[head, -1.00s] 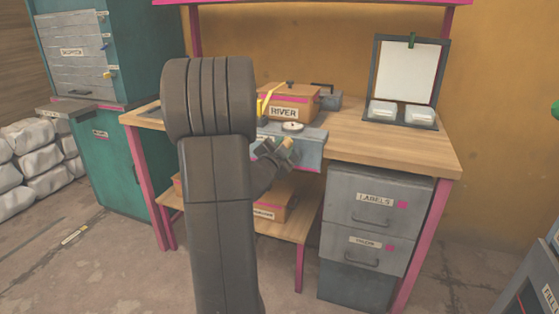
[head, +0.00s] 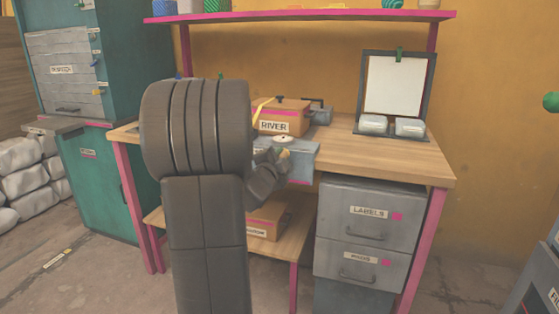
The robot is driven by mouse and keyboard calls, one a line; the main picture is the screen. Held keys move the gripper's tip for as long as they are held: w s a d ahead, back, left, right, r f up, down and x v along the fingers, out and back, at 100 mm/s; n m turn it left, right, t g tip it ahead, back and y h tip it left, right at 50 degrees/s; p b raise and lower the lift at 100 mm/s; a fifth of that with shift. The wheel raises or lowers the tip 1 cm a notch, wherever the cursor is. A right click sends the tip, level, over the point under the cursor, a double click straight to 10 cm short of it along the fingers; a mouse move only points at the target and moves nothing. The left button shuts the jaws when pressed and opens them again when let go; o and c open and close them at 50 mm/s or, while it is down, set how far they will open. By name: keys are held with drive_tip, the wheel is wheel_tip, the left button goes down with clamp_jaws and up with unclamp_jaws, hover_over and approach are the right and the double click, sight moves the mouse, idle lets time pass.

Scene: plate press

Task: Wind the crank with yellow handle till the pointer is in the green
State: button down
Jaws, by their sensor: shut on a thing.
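A grey-blue press unit (head: 302,164) sits at the front edge of the wooden bench, with a round white dial (head: 283,138) on top. Its pointer and any green zone are too small to make out. My gripper (head: 283,153) is at the front of the unit, just below the dial. It is shut on a small yellowish-tan piece, which looks like the crank handle and is mostly covered by the fingers. The crank arm cannot be made out. My dark arm hides the left part of the unit.
A cardboard box marked RIVER (head: 278,122) stands behind the dial, with a yellow strip (head: 261,109) at its left. A framed white board (head: 396,86) stands at the back right. Grey drawers (head: 368,230) are below right. The bench's right side (head: 390,158) is clear.

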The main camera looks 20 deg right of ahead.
drive_tip(key=c, duration=1.1)
unclamp_jaws()
drive_tip(key=shift+s, duration=0.1)
drive_tip(key=p+v, duration=0.1)
drive_tip(key=v, duration=1.2)
drive_tip(key=shift+s+a+p, duration=0.25)
drive_tip(key=shift+p, duration=0.1)
drive_tip(key=b+x, duration=0.1)
drive_tip(key=x, duration=1.3)
drive_tip(key=shift+b, duration=0.35)
